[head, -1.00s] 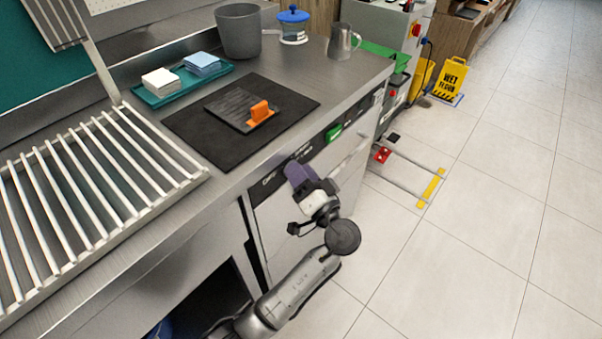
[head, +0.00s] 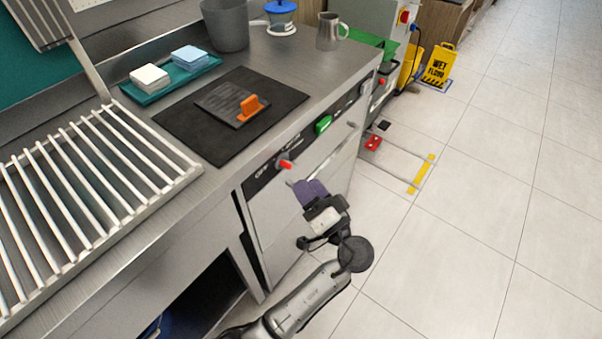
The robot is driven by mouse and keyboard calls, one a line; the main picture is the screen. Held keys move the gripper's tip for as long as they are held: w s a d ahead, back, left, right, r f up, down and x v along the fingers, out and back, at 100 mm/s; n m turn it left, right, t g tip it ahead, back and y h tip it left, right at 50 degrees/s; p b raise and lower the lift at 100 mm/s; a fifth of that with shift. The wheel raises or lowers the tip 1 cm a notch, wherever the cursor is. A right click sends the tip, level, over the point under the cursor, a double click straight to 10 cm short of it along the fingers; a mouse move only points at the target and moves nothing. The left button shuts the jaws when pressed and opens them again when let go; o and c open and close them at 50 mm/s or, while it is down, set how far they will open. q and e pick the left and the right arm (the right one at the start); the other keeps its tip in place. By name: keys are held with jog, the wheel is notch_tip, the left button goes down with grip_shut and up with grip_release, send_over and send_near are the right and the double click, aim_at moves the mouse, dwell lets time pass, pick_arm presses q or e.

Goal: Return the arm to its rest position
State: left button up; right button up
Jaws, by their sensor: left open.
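My left arm comes in from the bottom of the head view. Its gripper (head: 311,190) has purple finger pads and is open and empty. It is in front of the steel cabinet face, below the counter's front edge and apart from the objects on top. A red switch (head: 285,164) shows on the front panel just above and to the left of the fingers. My right gripper does not show.
A black mat (head: 180,130) on the counter holds a dark plate with an orange handle (head: 250,107). A slatted rack (head: 90,170) lies at left. A teal tray (head: 150,99), grey pot (head: 226,25) and metal pitcher (head: 328,32) stand behind. Floor (head: 470,220) at right is clear.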

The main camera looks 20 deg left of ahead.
pick_arm(q)
jog(key=shift+s+d+f, duration=0.15)
jog(key=shift+s+d, duration=0.05)
jog(key=shift+d, duration=0.1)
dwell(0.4)
